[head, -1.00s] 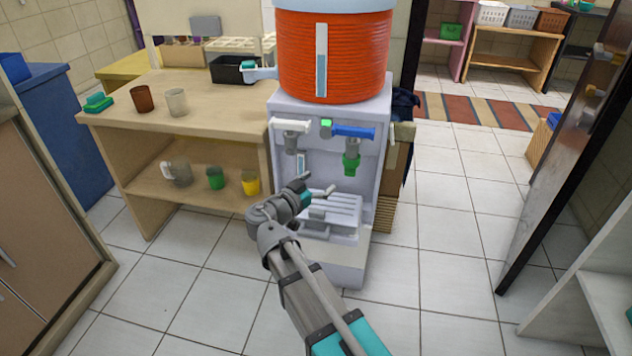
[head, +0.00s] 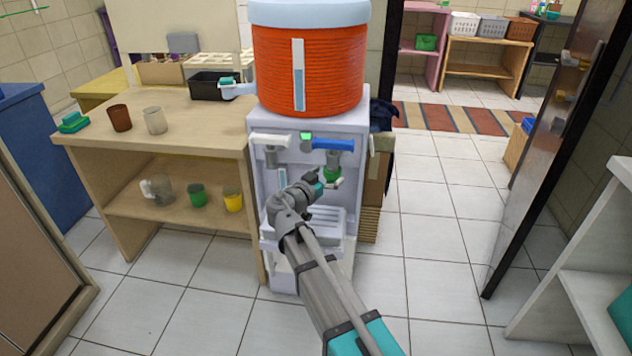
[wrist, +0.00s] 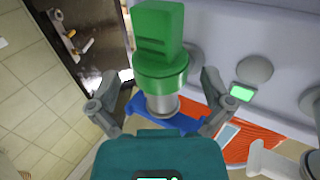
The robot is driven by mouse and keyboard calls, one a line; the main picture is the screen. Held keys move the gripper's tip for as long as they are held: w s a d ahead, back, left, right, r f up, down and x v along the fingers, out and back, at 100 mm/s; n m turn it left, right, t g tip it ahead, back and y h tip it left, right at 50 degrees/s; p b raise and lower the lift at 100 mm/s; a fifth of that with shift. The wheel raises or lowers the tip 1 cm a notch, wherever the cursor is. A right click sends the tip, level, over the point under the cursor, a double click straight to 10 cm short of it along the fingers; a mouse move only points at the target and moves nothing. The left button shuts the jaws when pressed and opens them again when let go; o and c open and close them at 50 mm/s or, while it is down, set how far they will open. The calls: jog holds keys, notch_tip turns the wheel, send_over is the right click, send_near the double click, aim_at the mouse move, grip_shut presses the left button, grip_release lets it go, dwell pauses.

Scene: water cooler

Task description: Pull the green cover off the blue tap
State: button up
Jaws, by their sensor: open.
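The green cover (head: 332,173) hangs on the nozzle under the blue tap (head: 333,143) on the right of the cooler's front. In the head view my gripper partly hides the cover. My gripper (head: 324,180) is right in front of it. In the wrist view the green cover (wrist: 160,45) is large at the top centre, with the grey nozzle and blue tap lever (wrist: 175,121) beyond it. My open gripper (wrist: 159,77) has one finger on each side of the cover, with a visible gap on both sides. The fingers appear apart from it.
The white tap (head: 270,140) is left of the blue one, and a green light (head: 306,136) sits between them. The drip tray (head: 320,222) is below. The orange tank (head: 308,70) is above. A wooden table (head: 185,145) with cups stands left. Floor at right is clear.

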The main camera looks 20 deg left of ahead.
jog(key=shift+x, duration=1.25)
jog(key=c, duration=1.1)
